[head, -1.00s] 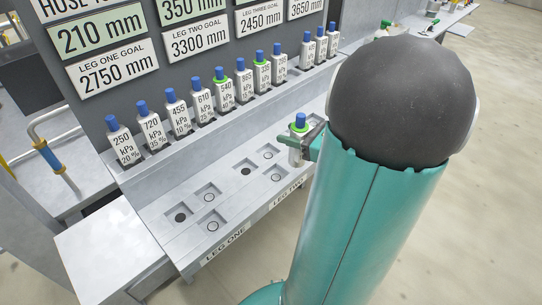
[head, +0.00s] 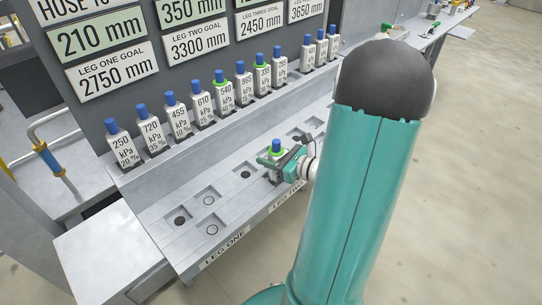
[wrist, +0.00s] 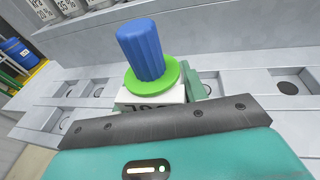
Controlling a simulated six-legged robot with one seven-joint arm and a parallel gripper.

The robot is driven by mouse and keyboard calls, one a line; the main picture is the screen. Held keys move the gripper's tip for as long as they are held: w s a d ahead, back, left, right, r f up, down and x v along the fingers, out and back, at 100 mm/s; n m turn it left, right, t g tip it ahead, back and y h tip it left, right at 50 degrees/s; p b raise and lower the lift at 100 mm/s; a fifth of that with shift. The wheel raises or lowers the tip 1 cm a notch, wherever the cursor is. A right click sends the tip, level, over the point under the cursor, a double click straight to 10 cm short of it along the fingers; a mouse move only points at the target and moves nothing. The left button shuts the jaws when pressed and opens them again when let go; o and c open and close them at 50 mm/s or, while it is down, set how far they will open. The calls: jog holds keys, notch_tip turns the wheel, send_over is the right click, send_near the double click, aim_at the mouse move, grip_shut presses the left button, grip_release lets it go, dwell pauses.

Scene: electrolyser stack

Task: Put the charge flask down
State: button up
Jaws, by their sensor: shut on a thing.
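The charge flask (head: 276,148) has a blue cap, a bright green collar and a pale body. My gripper (head: 278,163) is shut on it, just above the front sockets of the grey bench. In the wrist view the flask (wrist: 146,60) stands upright beyond my gripper's dark jaw edge, which hides most of its body and its label. I cannot tell whether its base touches the bench. The LEG ONE sockets (head: 209,201) on the left are empty.
A row of labelled, blue-capped flasks (head: 179,116) stands on the raised back ledge, with a gap towards its right end. Goal signs (head: 196,42) hang above. The open floor (head: 480,180) lies to the right.

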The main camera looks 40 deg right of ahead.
jog(key=shift+f, duration=0.1)
jog(key=o, duration=1.3)
jog(key=shift+c, duration=0.2)
jog(key=v, duration=1.2)
jog(key=shift+r, duration=0.2)
